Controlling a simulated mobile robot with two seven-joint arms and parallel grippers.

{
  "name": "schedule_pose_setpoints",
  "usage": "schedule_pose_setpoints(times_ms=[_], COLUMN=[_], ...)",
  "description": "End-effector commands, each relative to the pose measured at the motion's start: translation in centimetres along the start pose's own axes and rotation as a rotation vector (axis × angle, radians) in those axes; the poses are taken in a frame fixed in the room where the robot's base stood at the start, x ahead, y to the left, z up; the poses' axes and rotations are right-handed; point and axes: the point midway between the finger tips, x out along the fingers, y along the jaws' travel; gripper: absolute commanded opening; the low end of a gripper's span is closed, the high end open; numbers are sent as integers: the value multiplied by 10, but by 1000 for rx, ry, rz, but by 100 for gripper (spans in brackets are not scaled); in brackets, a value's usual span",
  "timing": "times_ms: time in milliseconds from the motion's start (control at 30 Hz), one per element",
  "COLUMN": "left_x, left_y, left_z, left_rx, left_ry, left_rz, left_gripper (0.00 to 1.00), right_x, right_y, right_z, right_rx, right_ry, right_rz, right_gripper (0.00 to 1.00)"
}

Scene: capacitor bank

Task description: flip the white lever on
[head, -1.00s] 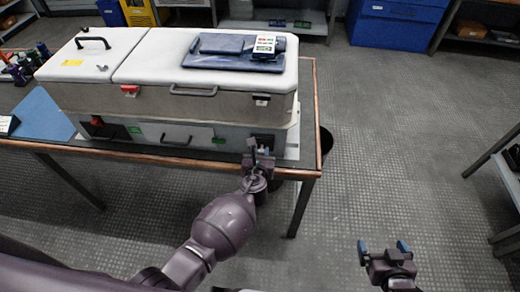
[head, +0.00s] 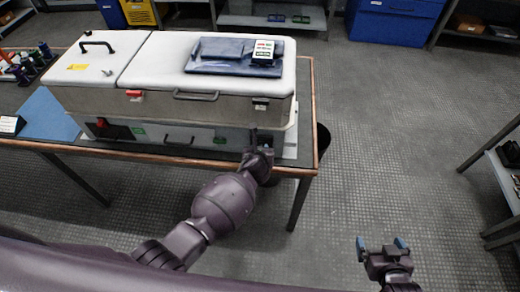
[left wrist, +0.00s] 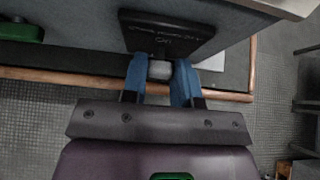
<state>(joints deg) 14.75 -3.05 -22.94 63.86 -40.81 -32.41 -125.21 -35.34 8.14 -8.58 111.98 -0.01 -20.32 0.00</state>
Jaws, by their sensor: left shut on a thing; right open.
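The white lever (left wrist: 160,69) shows in the left wrist view as a small pale block between the blue fingertips. It sits at the edge of a black plate (left wrist: 168,34) with white lettering, partly readable as "ON", on the front of the grey case. My left gripper (left wrist: 161,80) is shut on the lever. In the head view the left gripper (head: 257,150) is at the case's lower right front, and its own wrist hides the lever and fingertips. My right gripper (head: 382,244) is open and empty above the floor at the lower right.
The large white-lidded case (head: 150,58) stands on a wood-edged table (head: 225,163). A blue folder with a small card (head: 265,52) lies on the lid. A blue mat (head: 48,118) is at the left. A shelf (head: 505,180) stands at the right. The floor between is clear.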

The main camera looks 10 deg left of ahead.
Motion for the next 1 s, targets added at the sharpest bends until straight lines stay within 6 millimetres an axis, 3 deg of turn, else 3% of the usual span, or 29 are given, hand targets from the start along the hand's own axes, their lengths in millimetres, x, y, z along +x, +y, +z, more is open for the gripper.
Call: schedule_pose_setpoints(times_ms=[467,500,633,1000], left_x=[0,0,0,-2], left_y=[0,0,0,0], left_z=[1,1,1,1], left_rx=[-1,-1,-1,-1], left_ry=[7,7,7,6], left_rz=[0,0,0,0], left_gripper=[4,31,50,53], right_x=[0,0,0,0], right_y=[0,0,-1,-1], right_z=[-4,-4,-4,-3], right_rx=[0,1,1,2], right_ry=[9,9,9,5], right_rz=[-1,-1,-1,-1], right_gripper=[96,96,96,96])
